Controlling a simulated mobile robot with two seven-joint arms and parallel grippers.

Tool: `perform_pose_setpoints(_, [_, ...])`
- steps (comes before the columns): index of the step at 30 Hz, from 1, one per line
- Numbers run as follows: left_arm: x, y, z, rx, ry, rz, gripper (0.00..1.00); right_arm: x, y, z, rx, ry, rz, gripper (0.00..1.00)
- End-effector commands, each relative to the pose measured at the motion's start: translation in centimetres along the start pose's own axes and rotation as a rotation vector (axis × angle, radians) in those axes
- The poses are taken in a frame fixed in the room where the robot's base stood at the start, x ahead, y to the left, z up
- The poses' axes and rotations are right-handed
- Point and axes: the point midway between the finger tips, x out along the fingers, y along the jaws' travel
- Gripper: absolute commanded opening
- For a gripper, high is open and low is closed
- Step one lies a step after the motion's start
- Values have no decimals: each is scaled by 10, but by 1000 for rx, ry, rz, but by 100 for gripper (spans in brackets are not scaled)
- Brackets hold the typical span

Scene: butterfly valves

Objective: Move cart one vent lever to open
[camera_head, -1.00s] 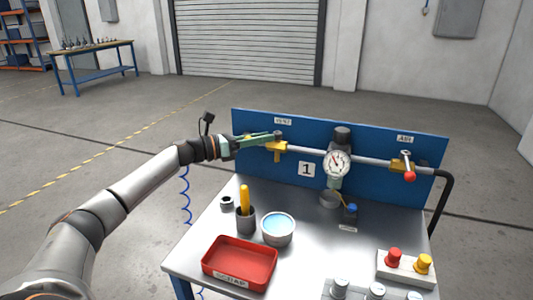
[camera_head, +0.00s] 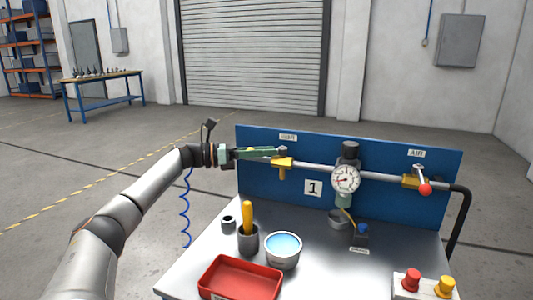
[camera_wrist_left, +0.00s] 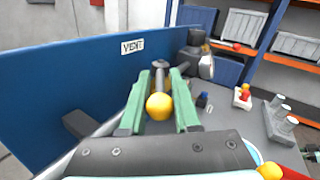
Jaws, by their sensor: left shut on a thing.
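The vent valve (camera_head: 283,162) has a yellow body on the pipe at the left of the blue panel, below the VENT label, which also shows in the left wrist view (camera_wrist_left: 132,46). My left gripper (camera_head: 278,152) reaches it from the left, its green fingers roughly along the pipe. In the left wrist view, my left gripper (camera_wrist_left: 159,92) is shut on the vent lever, whose yellow ball knob (camera_wrist_left: 159,106) sits between the fingers. In the head view the fingers hide most of the lever. The cart's number 1 plate (camera_head: 313,187) is on the panel.
A gauge (camera_head: 345,178) and a red-knobbed air valve (camera_head: 415,181) sit further right on the pipe. The cart top holds a red tray (camera_head: 240,279), a bowl (camera_head: 283,250), a cup with a yellow handle (camera_head: 248,238) and red and yellow buttons (camera_head: 424,284).

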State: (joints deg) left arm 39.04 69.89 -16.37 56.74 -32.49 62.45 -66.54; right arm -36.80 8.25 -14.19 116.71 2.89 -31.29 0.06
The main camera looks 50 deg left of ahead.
Motion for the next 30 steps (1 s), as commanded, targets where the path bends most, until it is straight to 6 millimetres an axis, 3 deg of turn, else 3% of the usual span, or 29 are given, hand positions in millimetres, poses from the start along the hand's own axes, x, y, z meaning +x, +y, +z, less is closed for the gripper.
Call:
perform_pose_setpoints(1, [0,0,1,0,-2,0,0,0,0,0,0,0,0,43])
perform_pose_setpoints(2, [0,0,1,0,-2,0,32,0,0,0,0,0,0,43])
perform_pose_setpoints(5, [0,0,1,0,-2,0,43,0,0,0,0,0,1,43])
perform_pose_setpoints(17, [-9,1,-2,0,1,3,43,2,1,2,0,1,2,43])
perform_pose_setpoints(30, [-80,1,-5,0,5,4,43,15,6,18,-4,7,8,43])
